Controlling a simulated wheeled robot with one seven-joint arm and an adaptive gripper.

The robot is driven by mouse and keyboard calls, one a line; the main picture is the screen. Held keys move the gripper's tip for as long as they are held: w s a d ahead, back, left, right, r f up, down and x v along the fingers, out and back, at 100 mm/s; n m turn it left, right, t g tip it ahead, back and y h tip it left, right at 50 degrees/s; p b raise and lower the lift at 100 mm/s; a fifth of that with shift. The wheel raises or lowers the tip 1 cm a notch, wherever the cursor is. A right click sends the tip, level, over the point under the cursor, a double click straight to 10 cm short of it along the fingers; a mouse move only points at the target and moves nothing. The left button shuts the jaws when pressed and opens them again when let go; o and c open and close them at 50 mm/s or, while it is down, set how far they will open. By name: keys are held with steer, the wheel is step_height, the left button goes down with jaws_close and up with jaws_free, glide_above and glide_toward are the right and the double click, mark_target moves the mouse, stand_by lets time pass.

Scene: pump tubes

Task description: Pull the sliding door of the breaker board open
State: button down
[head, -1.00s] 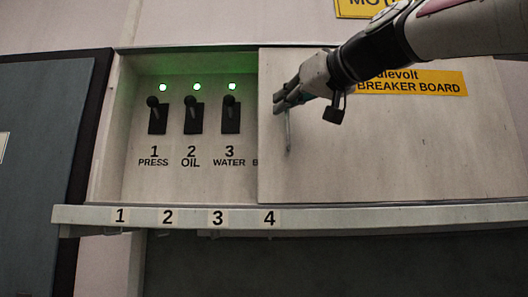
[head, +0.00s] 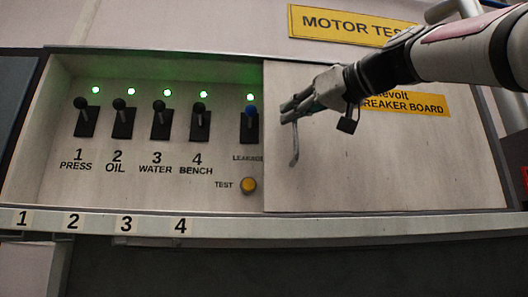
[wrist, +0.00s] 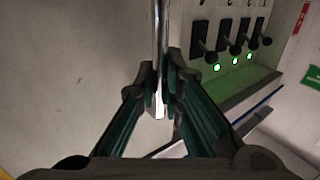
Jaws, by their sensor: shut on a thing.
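The breaker board's pale sliding door (head: 400,170) covers the right part of the board in the head view. To its left the recess is uncovered, with several black switches (head: 160,122), one blue-tipped switch (head: 249,122) and a yellow test button (head: 248,185). A thin metal handle (head: 295,150) stands near the door's left edge. My gripper (head: 288,110) is at this handle. In the wrist view the handle (wrist: 161,40) runs between my fingers, and the gripper is shut on it. The handle's lower end shows in the head view below the fingers.
A ledge (head: 330,226) with number labels runs below the board. A yellow motor test sign (head: 345,24) is above. A yellow breaker board label (head: 405,102) on the door is partly hidden by my arm. Green lamps (head: 204,92) glow above the switches.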

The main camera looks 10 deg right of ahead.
steer(key=c, duration=1.7)
jaws_free()
steer(key=v, duration=1.2)
